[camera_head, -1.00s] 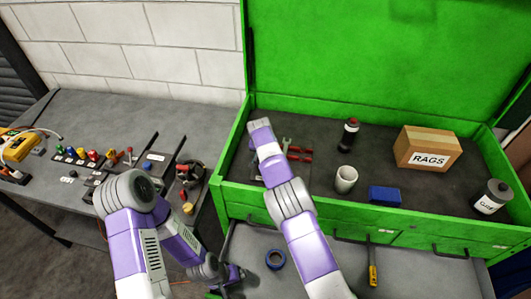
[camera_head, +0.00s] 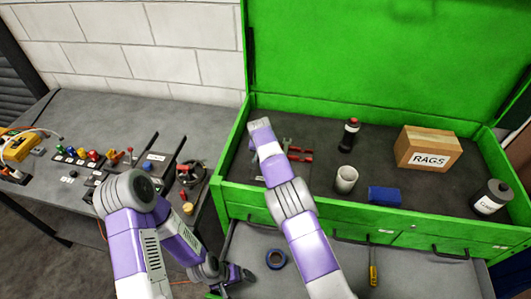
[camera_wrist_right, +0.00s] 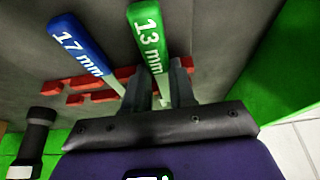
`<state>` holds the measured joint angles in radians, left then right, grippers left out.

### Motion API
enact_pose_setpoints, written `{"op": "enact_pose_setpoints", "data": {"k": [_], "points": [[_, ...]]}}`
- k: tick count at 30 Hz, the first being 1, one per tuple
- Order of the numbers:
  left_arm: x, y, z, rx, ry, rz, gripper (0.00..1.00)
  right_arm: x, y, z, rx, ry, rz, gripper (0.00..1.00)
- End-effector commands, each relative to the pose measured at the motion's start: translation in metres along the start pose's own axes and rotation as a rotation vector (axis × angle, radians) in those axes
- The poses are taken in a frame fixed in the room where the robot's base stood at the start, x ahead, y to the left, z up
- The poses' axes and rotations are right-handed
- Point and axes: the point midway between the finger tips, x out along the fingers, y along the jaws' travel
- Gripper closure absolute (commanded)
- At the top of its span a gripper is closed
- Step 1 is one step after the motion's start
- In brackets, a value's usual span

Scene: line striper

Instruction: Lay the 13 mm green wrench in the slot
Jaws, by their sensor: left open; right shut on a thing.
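The green wrench marked 13 mm (camera_wrist_right: 148,42) stands out from between the fingers of my right gripper (camera_wrist_right: 157,85) in the right wrist view. That gripper is shut on it. A red slotted rack (camera_wrist_right: 85,86) lies close behind the fingers; I cannot tell whether the wrench touches a slot. The rack also shows in the head view (camera_head: 300,156), inside the green chest, beside my right wrist. My right fingers are hidden there. A blue wrench marked 17 mm (camera_wrist_right: 78,45) lies left of the green one, at the rack. My left gripper (camera_head: 238,276) is open and low, near the drawer.
The chest tray also holds a RAGS box (camera_head: 428,148), a white cup (camera_head: 346,179), a blue block (camera_head: 384,196), a dark bottle (camera_head: 350,134) and a can (camera_head: 491,197). The open drawer (camera_head: 330,262) holds a tape roll (camera_head: 276,259) and a screwdriver (camera_head: 373,274).

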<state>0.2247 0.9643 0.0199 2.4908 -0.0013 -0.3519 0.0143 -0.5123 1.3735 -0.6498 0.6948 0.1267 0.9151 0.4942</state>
Motion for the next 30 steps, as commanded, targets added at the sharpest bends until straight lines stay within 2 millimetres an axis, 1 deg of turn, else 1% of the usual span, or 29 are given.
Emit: {"op": "enact_pose_setpoints", "data": {"k": [1,5,18,26,27,30], "points": [[0.000,0.000,0.000,0.000,0.000,0.000,0.00,0.002,0.001,0.001,0.001,-0.001,0.002,1.00],[-0.001,0.000,0.000,0.000,0.000,0.000,0.00,0.000,0.001,0.000,0.001,-0.001,0.002,1.00],[-0.008,0.003,0.000,0.000,0.000,0.000,0.00,-0.013,0.000,-0.005,0.001,-0.001,-0.001,1.00],[-0.008,0.003,0.000,0.000,0.000,0.000,0.00,-0.014,0.000,-0.006,0.001,0.000,0.000,1.00],[-0.008,0.003,0.000,0.000,0.000,0.000,0.00,-0.014,0.000,-0.006,0.001,0.000,0.000,0.69],[-0.008,0.003,0.000,0.000,0.000,0.000,0.00,-0.014,0.000,-0.006,0.000,-0.001,0.000,0.54]]}}
